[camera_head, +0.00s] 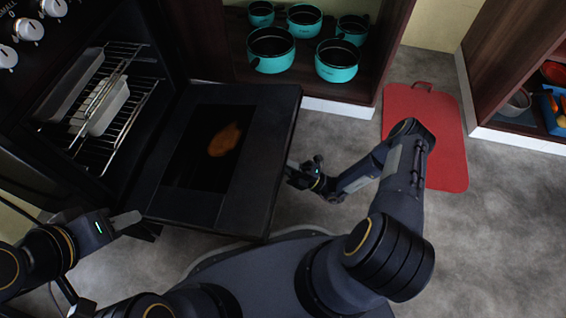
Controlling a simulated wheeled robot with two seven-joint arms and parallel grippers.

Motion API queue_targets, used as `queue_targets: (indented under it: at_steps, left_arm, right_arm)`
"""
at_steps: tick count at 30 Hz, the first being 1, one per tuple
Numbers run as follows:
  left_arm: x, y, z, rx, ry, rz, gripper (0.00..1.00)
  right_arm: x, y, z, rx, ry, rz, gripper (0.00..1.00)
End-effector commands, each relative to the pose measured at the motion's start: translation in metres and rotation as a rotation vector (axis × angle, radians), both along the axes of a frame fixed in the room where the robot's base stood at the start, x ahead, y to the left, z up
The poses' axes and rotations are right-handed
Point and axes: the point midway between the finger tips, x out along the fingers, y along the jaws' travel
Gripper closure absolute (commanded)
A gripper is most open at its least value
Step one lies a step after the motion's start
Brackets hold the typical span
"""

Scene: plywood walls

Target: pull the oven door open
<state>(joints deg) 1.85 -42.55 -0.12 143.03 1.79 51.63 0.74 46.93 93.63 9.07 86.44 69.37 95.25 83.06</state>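The oven door (267,132) is swung down and stands wide open, lying out from the oven (160,20) toward me. Its dark window (190,165) shows an orange-brown patch. My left gripper (128,219) is at the door's lower left side in the picture, close to the oven front; I see one grey finger clearly and cannot tell its opening. My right gripper (290,168) is just beyond the door's right edge, small and partly hidden. I cannot tell whether it touches the door or is open.
Inside the oven are wire racks (140,92) with a pale dish (103,108). Teal pots (336,72) stand in an open cabinet behind the door. A red board (452,150) lies on the grey floor. Another open shelf (508,60) is at right.

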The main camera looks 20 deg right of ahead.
Motion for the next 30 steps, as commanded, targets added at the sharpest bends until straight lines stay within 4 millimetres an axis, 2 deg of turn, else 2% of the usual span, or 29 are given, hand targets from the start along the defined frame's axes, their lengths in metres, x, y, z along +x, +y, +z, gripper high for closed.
queue_targets:
  at_steps: [1,5,26,30]
  left_arm:
    - [0.000,0.000,0.000,0.000,0.000,0.000,0.64]
    - [0.000,0.000,0.000,0.000,0.000,0.000,0.64]
    - [0.000,0.000,0.001,0.000,0.000,0.000,0.64]
    - [0.000,0.000,0.003,0.000,0.000,0.000,0.64]
  right_arm:
    - [0.002,0.005,0.001,-0.002,0.001,0.004,0.75]
    - [0.002,0.005,0.001,0.000,-0.001,0.005,0.58]
    - [0.000,0.001,0.003,0.004,-0.006,0.003,0.58]
    - [-0.004,-0.007,-0.002,0.003,-0.005,0.002,0.58]
